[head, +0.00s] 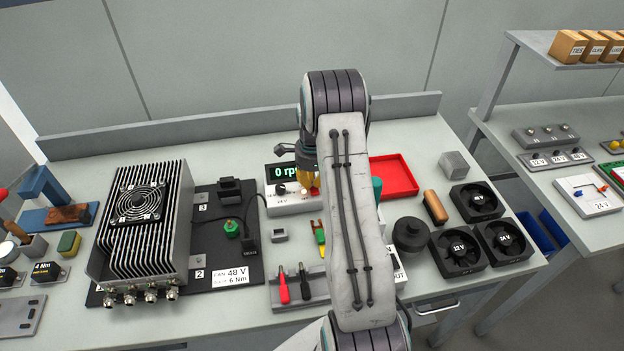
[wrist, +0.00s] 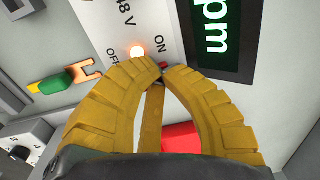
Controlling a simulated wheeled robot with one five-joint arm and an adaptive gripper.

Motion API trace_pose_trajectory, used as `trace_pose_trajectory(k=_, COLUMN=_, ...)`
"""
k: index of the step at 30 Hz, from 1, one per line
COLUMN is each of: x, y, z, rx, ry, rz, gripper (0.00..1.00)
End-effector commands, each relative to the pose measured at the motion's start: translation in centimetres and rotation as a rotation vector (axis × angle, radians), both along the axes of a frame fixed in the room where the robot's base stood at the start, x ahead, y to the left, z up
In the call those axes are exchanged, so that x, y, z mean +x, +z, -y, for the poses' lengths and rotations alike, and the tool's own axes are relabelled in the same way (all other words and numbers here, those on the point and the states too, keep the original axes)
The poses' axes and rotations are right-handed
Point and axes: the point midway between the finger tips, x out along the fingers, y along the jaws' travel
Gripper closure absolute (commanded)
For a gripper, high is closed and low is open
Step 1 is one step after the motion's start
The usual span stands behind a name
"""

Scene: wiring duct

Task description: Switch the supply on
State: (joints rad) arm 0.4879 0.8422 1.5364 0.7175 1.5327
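The supply (head: 282,197) is a light box on the bench with a green display (head: 283,172) reading 0 rpm. In the wrist view its panel (wrist: 105,22) carries 48 V, OFF and ON markings, and a lamp (wrist: 138,52) glows orange. A small red and dark part (wrist: 165,66), seemingly the switch, shows at the fingertips beside ON; its position is mostly hidden. My gripper (wrist: 158,71) has its yellow fingertips brought together right at that part; I cannot tell whether they touch it. In the head view my gripper (head: 309,183) is at the supply's right end, partly behind my arm.
A finned housing with a fan (head: 140,215) stands left, beside a dark board (head: 222,225) labelled FAN 48 V. A red tray (head: 394,177) and several black fans (head: 459,250) lie right. A tool holder (head: 292,290) and a green-and-yellow tool (head: 319,236) are in front.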

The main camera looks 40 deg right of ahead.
Motion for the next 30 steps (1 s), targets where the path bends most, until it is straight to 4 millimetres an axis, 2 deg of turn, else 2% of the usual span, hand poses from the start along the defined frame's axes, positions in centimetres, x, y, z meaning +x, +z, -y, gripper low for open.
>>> trace_pose_trajectory(k=1, x=0.06, y=-0.9, z=0.03, rx=0.002, ry=0.0, rz=-0.005, gripper=1.0)
trace_pose_trajectory(k=21, x=0.06, y=-0.93, z=0.02, rx=0.004, ry=0.0, rz=-0.008, gripper=1.0)
trace_pose_trajectory(k=30, x=-0.75, y=-0.78, z=-0.38, rx=0.007, ry=0.0, rz=-0.012, gripper=1.0)
